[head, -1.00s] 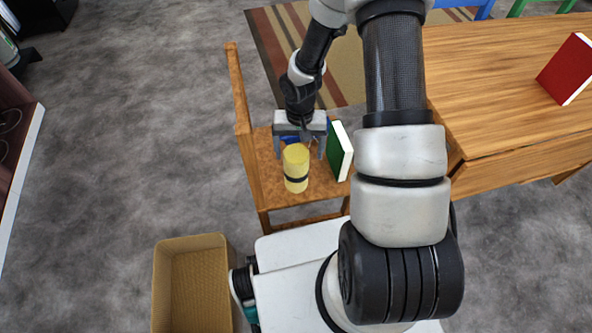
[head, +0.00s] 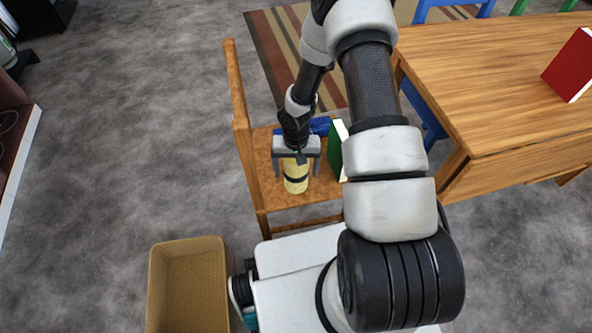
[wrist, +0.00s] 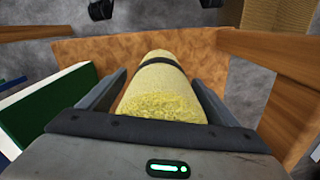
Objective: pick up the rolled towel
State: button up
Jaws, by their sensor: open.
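The rolled towel (head: 296,181) is yellow with a dark band around it. It stands on the seat of a wooden chair (head: 268,190). My gripper (head: 296,172) is open above and around the top of the towel in the head view and hides part of it. In the wrist view the towel (wrist: 165,85) lies between my two open fingers (wrist: 158,98), with gaps showing on both sides. I cannot tell whether either finger touches it.
A green book (head: 336,148) stands on the seat close to the right of my gripper, and a blue object (head: 319,126) lies behind. The chair's backrest (head: 237,100) rises at the left. A table (head: 480,80) with a red book (head: 571,66) stands right. An empty tan bin (head: 187,245) is on the floor.

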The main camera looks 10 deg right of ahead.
jog(key=shift+c, duration=0.3)
jog(key=shift+r, duration=0.1)
jog(key=c, duration=1.3)
